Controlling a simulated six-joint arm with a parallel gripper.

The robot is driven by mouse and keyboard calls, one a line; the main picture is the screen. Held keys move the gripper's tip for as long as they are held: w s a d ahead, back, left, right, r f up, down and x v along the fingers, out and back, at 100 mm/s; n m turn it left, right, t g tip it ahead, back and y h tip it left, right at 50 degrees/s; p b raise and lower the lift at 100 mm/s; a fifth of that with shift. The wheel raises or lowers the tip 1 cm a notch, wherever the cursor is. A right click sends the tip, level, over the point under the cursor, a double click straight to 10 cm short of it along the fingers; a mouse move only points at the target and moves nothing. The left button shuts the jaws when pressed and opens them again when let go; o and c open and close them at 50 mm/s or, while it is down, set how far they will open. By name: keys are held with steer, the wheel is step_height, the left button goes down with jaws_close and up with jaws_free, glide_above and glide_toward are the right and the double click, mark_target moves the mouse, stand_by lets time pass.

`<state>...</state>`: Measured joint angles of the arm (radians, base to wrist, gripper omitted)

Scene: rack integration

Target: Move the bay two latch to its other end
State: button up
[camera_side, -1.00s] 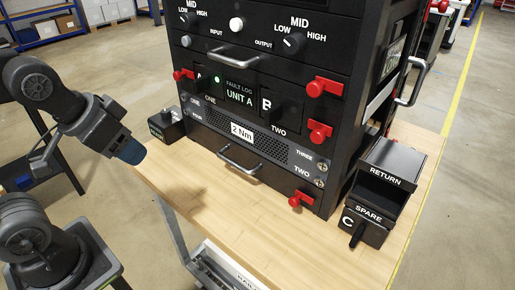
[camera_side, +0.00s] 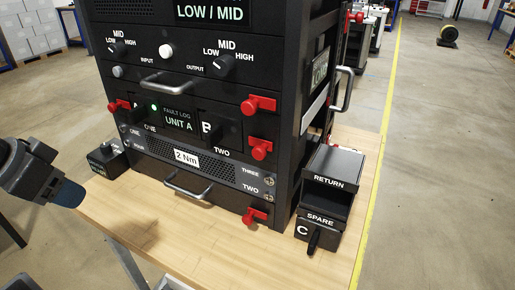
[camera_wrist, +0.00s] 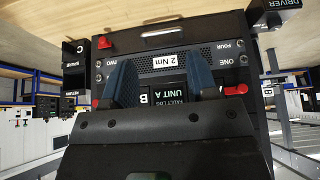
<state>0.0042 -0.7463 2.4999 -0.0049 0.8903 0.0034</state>
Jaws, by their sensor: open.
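In the side view, a red latch (camera_side: 259,104) is at the upper right of the bay with B and TWO, and another red latch (camera_side: 261,148) is just below it. I cannot tell which is the bay two latch. The bay two front (camera_side: 222,130) is black, beside the lit UNIT A display (camera_side: 179,120). My gripper (camera_side: 68,193) is at the left, clear of the rack and apart from the latches. In the wrist view, its two blue fingers (camera_wrist: 160,82) are spread with nothing between them, partly covering the rack front, which appears upside down.
Other red latches are at the bay one side (camera_side: 118,105) and lower drawer (camera_side: 255,215). Handles (camera_side: 187,190) stick out from the front. A small black box (camera_side: 108,158) stands left of the rack; the RETURN and SPARE boxes (camera_side: 332,180) stand right. The front tabletop (camera_side: 160,235) is bare.

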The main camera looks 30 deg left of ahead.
steer(key=w+d+r+m+t+h, duration=0.2)
steer(key=w+d+m+t+h, duration=0.15)
steer(key=w+d, duration=0.5)
steer(key=t+y, duration=0.4)
steer(key=t, duration=0.5)
glide_toward(257, 154)
steer(key=shift+n, duration=0.25)
steer(key=w, duration=1)
steer(key=shift+w+r, duration=0.15)
steer(key=shift+w, duration=0.15)
jaws_close()
